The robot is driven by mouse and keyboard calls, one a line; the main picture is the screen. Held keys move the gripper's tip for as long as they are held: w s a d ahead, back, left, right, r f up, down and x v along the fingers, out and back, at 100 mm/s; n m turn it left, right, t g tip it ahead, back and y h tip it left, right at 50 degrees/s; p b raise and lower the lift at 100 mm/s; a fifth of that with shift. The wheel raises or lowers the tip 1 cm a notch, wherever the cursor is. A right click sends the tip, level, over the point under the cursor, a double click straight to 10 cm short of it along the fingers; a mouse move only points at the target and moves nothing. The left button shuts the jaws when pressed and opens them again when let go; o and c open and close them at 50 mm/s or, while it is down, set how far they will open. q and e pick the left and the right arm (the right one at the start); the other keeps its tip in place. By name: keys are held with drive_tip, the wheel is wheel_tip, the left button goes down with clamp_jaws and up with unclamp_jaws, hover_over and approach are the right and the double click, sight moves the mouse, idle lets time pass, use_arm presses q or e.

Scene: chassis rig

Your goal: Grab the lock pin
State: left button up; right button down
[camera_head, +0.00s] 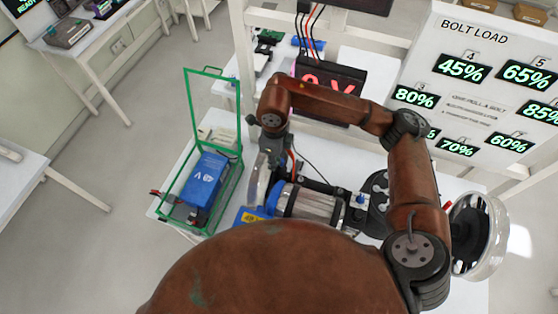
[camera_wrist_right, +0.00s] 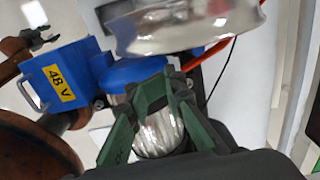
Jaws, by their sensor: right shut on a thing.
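My right gripper (camera_wrist_right: 163,84) has its green fingers closed together in the right wrist view, in front of a blue-capped silver cylinder (camera_wrist_right: 158,133). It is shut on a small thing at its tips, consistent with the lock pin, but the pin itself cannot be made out. In the head view my right arm arches over the rig and its gripper (camera_head: 274,150) points down beside the wheel-like clear disc at the rig's left end. The silver motor cylinder (camera_head: 310,203) lies just right of and below it.
A green frame (camera_head: 240,165) holding a blue battery (camera_head: 204,180) stands left of the rig on the white table. A blue 48 V box (camera_wrist_right: 62,77) is close to the fingers. A silver wheel (camera_head: 481,235) is at right. A bolt-load board (camera_head: 475,85) stands behind.

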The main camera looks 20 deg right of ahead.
drive_tip(key=s+a+r+b, duration=0.2)
drive_tip(key=s+a+r, duration=0.1)
drive_tip(key=s, duration=0.3)
drive_tip(key=shift+s+a+r, duration=0.2)
drive_tip(key=shift+a, duration=0.5)
drive_tip(key=c, duration=0.6)
unclamp_jaws()
drive_tip(key=shift+o, duration=0.2)
